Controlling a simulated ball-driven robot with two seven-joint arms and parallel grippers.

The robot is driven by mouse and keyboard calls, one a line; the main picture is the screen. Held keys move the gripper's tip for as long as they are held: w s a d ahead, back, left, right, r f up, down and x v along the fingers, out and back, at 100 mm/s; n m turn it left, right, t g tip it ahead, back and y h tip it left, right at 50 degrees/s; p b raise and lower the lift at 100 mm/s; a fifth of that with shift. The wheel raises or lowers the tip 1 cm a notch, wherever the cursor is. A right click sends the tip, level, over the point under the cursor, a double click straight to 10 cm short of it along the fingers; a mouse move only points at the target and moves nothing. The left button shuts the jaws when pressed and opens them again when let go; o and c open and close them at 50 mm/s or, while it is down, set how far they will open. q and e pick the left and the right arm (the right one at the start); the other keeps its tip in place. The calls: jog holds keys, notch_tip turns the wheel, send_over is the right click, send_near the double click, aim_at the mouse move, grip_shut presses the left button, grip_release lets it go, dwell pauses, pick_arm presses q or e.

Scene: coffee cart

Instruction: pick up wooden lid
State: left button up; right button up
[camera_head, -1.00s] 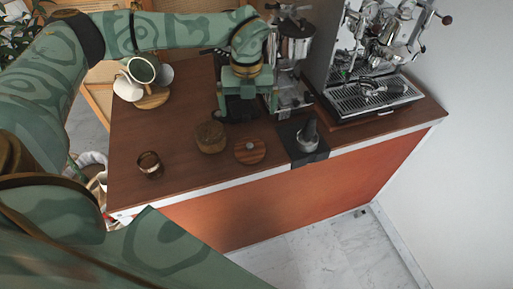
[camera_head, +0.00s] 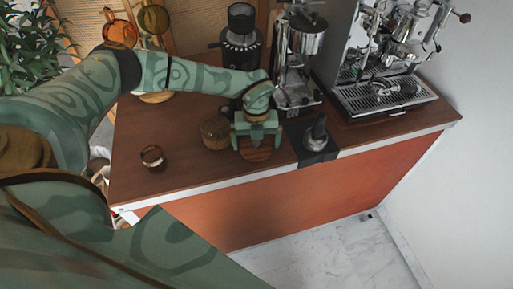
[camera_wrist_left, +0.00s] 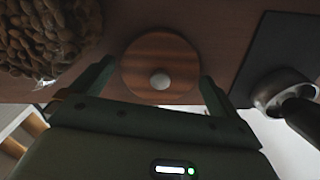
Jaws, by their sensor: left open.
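The wooden lid (camera_wrist_left: 160,55) is a round, striped brown disc with a small silver knob. In the head view the lid (camera_head: 256,155) shows only partly beneath my left gripper (camera_head: 257,146), which hides the rest. The left gripper is open and points down at the lid. I cannot tell whether the fingers touch it. My right gripper is not in view.
A small brown glass (camera_head: 152,157) is farther left. The grinder and espresso machine (camera_head: 385,90) stand behind.

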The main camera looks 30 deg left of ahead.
pick_arm(q)
jog(key=shift+f, duration=0.3)
jog(key=c, duration=0.8)
jog(key=shift+r, duration=0.2)
